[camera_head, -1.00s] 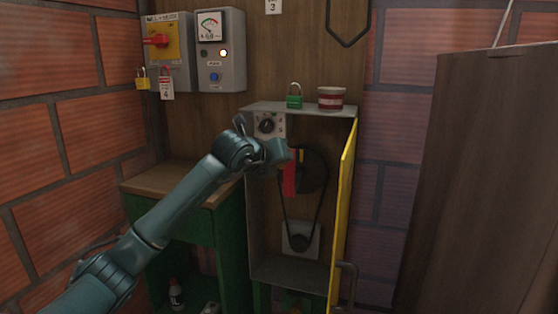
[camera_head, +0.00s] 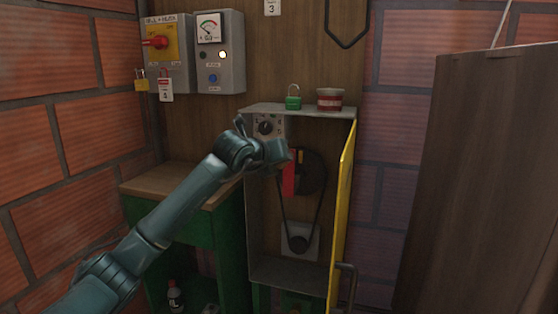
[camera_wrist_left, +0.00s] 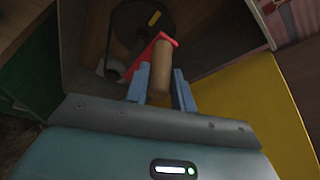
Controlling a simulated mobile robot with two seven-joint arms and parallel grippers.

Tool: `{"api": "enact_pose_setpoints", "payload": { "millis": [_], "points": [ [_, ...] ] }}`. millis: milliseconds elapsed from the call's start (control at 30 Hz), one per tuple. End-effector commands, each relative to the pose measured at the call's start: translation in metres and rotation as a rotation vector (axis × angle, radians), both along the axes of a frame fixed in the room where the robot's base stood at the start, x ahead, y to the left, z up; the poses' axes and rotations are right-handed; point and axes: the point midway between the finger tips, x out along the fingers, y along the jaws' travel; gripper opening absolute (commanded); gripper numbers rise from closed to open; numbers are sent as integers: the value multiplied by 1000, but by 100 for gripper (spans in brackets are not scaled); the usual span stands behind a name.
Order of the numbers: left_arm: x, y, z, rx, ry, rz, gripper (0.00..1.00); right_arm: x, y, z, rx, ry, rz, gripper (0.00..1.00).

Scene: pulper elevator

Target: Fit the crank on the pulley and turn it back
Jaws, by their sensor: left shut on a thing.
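The black pulley (camera_head: 316,174) sits inside the open cabinet, and a belt runs from it down to a lower wheel (camera_head: 299,243). The red crank (camera_head: 289,181) is in front of the pulley's left part. In the left wrist view, its red arm (camera_wrist_left: 143,59) and wooden handle (camera_wrist_left: 160,75) show before the dark pulley disc (camera_wrist_left: 130,22), which bears a yellow mark. My left gripper (camera_wrist_left: 162,90) is shut on the wooden handle between its blue fingers. In the head view its fingers are hard to make out. I cannot tell whether the crank is seated on the pulley. My right gripper is out of view.
The yellow door (camera_head: 342,225) stands open on the cabinet's right. A green padlock (camera_head: 293,103) and a red-and-white tin (camera_head: 330,100) stand on the cabinet top. A wooden-topped green bench (camera_head: 150,183) is to the left. A dark wooden panel (camera_head: 490,180) rises at right.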

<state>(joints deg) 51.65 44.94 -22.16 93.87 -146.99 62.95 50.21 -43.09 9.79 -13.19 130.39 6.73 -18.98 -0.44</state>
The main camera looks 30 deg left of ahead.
Motion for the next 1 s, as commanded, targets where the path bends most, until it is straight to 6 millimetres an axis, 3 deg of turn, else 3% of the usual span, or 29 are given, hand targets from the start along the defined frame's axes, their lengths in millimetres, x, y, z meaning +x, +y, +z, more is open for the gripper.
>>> {"api": "enact_pose_setpoints", "payload": {
  "millis": [1000],
  "points": [
    [12,3,2,0,-4,0,0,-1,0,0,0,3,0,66]
  ]
}}
